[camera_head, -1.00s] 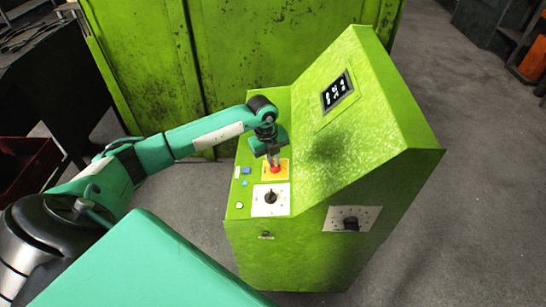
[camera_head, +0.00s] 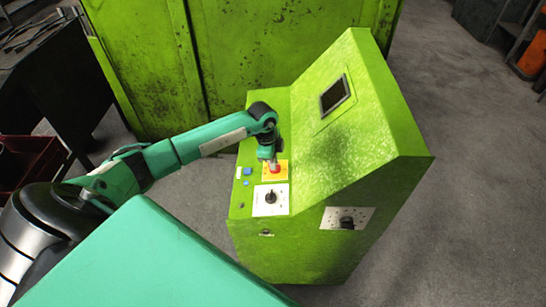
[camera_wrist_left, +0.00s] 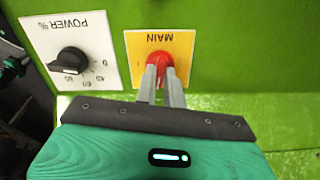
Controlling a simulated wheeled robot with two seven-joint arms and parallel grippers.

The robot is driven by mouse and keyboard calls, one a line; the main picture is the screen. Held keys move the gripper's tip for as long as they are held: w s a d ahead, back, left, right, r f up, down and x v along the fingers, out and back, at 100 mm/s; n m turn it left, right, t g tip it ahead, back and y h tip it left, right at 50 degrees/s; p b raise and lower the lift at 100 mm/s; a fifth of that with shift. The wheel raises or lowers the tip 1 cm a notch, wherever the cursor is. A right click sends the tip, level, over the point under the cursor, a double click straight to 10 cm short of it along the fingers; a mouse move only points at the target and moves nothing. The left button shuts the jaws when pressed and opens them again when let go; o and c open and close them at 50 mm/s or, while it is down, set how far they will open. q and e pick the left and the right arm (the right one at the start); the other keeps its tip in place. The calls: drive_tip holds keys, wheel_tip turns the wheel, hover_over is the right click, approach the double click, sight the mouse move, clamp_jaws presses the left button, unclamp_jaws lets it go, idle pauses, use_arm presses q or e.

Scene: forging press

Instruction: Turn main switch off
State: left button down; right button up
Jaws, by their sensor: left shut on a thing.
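In the left wrist view the plate (camera_wrist_left: 185,45) reads MAIN, and the red knob (camera_wrist_left: 157,60) is between my fingertips. My left gripper (camera_head: 273,162) reaches down onto the switch from above. It also shows in the left wrist view (camera_wrist_left: 161,76), where its two fingers are shut on the knob and hide part of it. The cabinet's screen (camera_head: 335,94) is dark. My right gripper is not in view.
A black POWER % dial (camera_head: 270,197) on a white plate is beside the switch. Blue buttons (camera_head: 247,171) lie to its left. Another black dial (camera_head: 346,222) is on the cabinet's side. A large green machine (camera_head: 250,50) stands behind; open floor (camera_head: 450,150) lies to the right.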

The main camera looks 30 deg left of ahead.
sight(267, 171)
use_arm(q)
drive_tip(key=shift+r+n+p, duration=0.1)
drive_tip(key=shift+n+p, duration=0.5)
drive_tip(key=shift+n, duration=0.5)
drive_tip(key=c, duration=1.5)
unclamp_jaws()
wheel_tip(267, 171, up, 14)
drive_tip(key=s+a+b, duration=0.1)
drive_tip(key=a+b, duration=0.1)
drive_tip(key=shift+f, duration=0.2)
